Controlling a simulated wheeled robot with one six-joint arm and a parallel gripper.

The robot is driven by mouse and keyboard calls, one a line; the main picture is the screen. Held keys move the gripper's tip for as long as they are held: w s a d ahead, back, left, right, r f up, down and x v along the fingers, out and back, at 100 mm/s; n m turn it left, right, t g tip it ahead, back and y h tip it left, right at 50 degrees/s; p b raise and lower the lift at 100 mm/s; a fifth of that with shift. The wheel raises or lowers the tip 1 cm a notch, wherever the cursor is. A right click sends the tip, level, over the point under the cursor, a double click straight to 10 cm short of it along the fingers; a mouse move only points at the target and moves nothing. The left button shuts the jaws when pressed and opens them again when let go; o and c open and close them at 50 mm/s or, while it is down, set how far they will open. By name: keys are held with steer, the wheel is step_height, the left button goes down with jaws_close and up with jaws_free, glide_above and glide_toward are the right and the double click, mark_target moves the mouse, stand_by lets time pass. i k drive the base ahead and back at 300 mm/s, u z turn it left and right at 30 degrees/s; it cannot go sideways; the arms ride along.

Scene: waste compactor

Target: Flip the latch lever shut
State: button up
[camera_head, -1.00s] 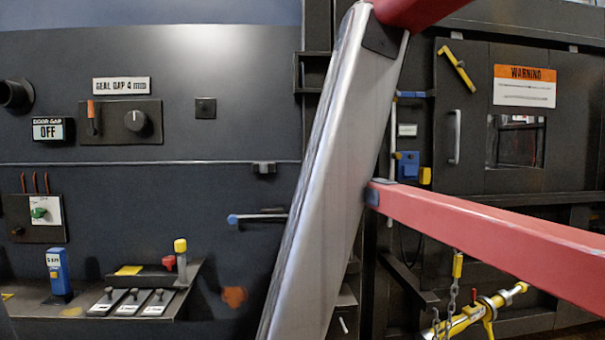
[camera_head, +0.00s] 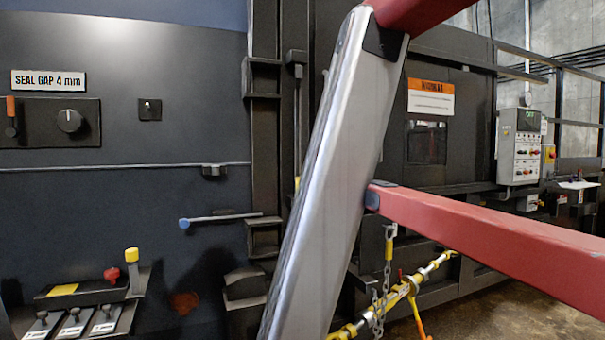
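Which part is the latch lever is not certain. A thin, nearly level lever (camera_head: 222,218) with a blue tip at its left end sticks out from the dark machine front, left of my arm. A yellow bar-shaped lever on the dark door, seen one second ago, is now hidden behind my arm. My gripper is out of view. Only my grey and red arm links show, crossing the middle and right of the view.
A dark door carries an orange and white warning sign (camera_head: 431,98). A control box (camera_head: 520,146) stands at the far right. Yellow bars with a chain (camera_head: 377,310) hang low. A shelf with switches (camera_head: 75,322) juts out at lower left. Floor shows at lower right.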

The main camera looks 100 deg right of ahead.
mark_target(297, 68)
steer(key=u, duration=5.9)
steer(key=i, duration=0.7)
steer(key=u, duration=1.75)
